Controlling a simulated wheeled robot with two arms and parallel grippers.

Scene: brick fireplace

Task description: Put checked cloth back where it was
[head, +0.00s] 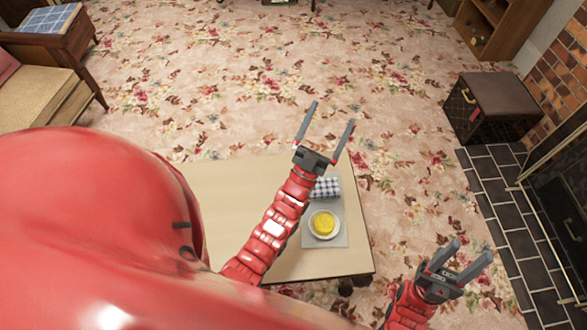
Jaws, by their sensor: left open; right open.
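A folded blue-and-white checked cloth (328,186) lies on the low cream table (232,190), at the far end of a grey mat (338,238). My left arm partly hides the cloth's left side. My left gripper (333,113) is open and empty. It reaches out past the cloth, over the far edge of the table in the picture. My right gripper (471,250) is open and empty, to the right of the table and apart from the cloth.
A white plate with yellow food (324,223) sits on the mat, close to the cloth. A light-blue checked piece (48,20) lies on wooden furniture at upper left. A dark box (492,105) stands right, near the brick hearth (500,215). Flowered carpet is open beyond the table.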

